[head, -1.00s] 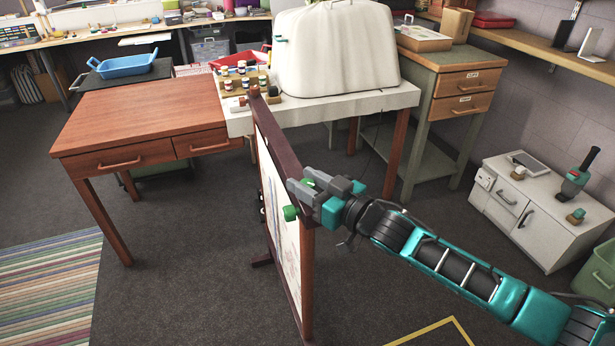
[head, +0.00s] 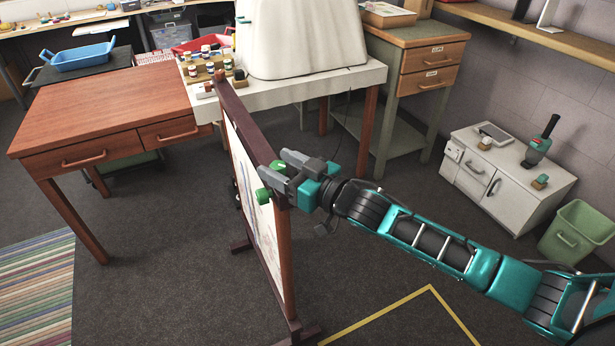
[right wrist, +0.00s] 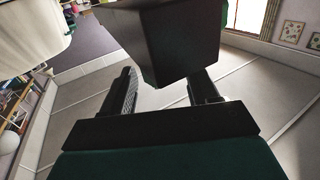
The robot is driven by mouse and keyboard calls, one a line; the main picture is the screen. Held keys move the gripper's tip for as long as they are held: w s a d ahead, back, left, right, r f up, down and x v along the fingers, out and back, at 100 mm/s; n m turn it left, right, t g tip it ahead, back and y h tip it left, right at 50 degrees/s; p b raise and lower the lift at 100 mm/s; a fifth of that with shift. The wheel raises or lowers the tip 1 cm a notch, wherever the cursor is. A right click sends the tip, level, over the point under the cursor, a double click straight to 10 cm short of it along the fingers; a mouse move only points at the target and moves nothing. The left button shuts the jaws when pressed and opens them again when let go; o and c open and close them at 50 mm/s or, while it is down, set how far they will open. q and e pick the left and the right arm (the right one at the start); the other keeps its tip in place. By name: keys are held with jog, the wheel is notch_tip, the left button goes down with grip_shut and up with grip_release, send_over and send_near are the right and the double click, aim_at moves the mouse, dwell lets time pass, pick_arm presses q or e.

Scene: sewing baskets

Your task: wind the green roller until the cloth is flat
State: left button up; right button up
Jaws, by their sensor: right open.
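A tall dark wooden frame (head: 243,122) stands on the floor, seen nearly edge-on. A pale cloth (head: 262,222) with faint colours hangs in it; the steep angle hides whether it is flat. Green roller parts show at the frame's near upper corner: a round green knob (head: 264,196) and a green piece (head: 277,167) beside the gripper. My right gripper (head: 285,168) is open at that corner, its fingers close around or beside the green piece; contact cannot be told. In the right wrist view a dark block (right wrist: 162,42) lies between and beyond the fingers. My left gripper is not in view.
A red-brown desk (head: 100,105) and a white table (head: 300,86) with a covered bulky object (head: 305,35) and small jars stand behind the frame. A white cabinet (head: 515,185) and green bin (head: 578,232) are at right. Floor left of the frame is clear.

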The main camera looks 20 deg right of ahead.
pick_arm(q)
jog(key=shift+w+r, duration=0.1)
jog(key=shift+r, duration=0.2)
pick_arm(e)
jog(key=v, duration=1.2)
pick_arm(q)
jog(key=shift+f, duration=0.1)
